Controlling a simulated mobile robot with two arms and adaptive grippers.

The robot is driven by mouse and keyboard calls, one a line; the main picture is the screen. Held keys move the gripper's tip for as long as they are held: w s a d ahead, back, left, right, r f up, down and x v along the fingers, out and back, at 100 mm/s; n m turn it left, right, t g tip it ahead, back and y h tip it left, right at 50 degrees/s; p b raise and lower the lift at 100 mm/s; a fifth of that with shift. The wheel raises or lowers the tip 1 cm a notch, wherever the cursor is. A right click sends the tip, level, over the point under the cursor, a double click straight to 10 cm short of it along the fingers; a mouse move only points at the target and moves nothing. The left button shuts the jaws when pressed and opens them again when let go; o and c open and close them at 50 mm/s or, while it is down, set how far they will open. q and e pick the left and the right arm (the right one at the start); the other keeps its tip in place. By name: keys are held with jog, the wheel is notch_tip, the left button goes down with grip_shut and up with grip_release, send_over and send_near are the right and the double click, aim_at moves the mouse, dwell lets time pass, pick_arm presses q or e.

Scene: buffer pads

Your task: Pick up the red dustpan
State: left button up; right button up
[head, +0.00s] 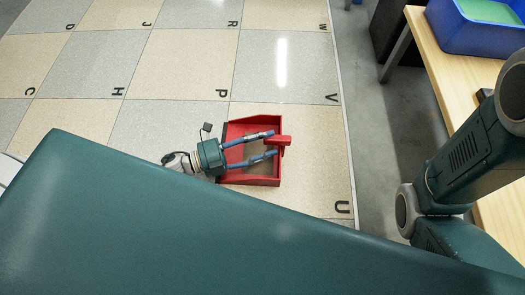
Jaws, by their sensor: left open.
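The red dustpan (262,180) lies on the tiled floor, near the letters P and U. Its open side faces left and its short red handle points up on the right. My left gripper (275,147) is over the dustpan, with its two blue fingers spread apart and their tips close to the handle, one on either side. I cannot tell whether the tips touch it. My right gripper is out of view; only part of my right arm shows at the right edge.
A wooden table (445,72) stands at the right with a blue bin (478,37) on it. Lettered floor tiles (180,62) are clear above and left of the dustpan. A grey floor strip (375,150) runs between tiles and table. My teal body covers the lower part.

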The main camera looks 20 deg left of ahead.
pick_arm(q)
jog(key=shift+w+d+r, duration=0.1)
jog(key=shift+w+d, duration=0.05)
jog(key=shift+d, duration=0.05)
grip_shut()
jog(key=shift+r, duration=0.15)
